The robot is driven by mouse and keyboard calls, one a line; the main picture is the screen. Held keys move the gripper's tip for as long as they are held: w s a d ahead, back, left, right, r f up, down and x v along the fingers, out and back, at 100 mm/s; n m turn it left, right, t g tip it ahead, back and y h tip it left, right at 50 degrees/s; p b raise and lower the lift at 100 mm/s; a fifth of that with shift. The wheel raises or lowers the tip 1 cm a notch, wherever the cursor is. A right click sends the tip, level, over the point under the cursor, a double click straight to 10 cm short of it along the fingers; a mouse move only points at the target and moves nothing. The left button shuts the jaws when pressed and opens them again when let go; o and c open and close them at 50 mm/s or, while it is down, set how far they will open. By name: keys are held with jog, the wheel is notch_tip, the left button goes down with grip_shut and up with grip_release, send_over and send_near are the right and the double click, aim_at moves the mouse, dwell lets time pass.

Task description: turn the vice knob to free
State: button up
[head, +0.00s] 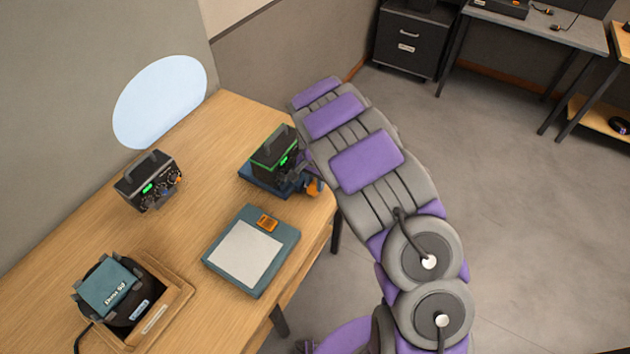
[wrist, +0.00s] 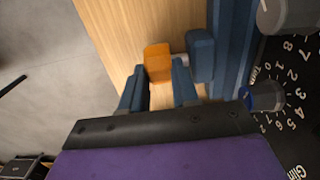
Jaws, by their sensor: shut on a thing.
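The vice (head: 262,186) is a blue clamp near the table's right edge, holding a dark box with a green stripe (head: 272,150). Its orange knob (head: 315,188) sticks out at the right; in the wrist view the knob (wrist: 157,60) shows at the tips of two blue fingers. My gripper (wrist: 160,76) is shut on the knob, one finger on either side. In the head view my arm partly hides the gripper beside the vice. The box's black dial panel (wrist: 285,115) fills the right of the wrist view.
A second dark box with dials (head: 148,181) stands at the back left. A teal-edged board (head: 285,256) with a pale sheet and an orange item lies in front of the vice. A wooden tray (head: 183,291) with a teal-topped device sits at the front left.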

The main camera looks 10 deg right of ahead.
grip_shut()
jog(key=shift+s+a+r+t+h, duration=0.15)
jog(key=shift+t+h, duration=0.25)
jog(key=shift+t, duration=0.2)
jog(key=t, duration=0.1)
jog(key=h+b, duration=0.1)
jog(key=t+h, duration=0.1)
jog(key=shift+s+a+f+t+b, duration=0.25)
jog(key=shift+s+a+t+b, duration=0.05)
jog(key=shift+b, duration=0.1)
jog(key=b, duration=0.1)
jog(key=t+h+b, duration=0.1)
jog(key=b, duration=0.1)
jog(key=t+b, duration=0.1)
jog(key=shift+s+a+f, duration=0.2)
jog(key=shift+s+f, duration=0.05)
jog(key=t+h+b, duration=0.1)
jog(key=b, duration=0.2)
jog(key=shift+s, duration=0.2)
jog(key=shift+a+t+h+b, duration=0.1)
jog(key=shift+t+h+b, duration=0.2)
jog(key=o, duration=0.7)
grip_release()
jog(key=shift+a, duration=0.1)
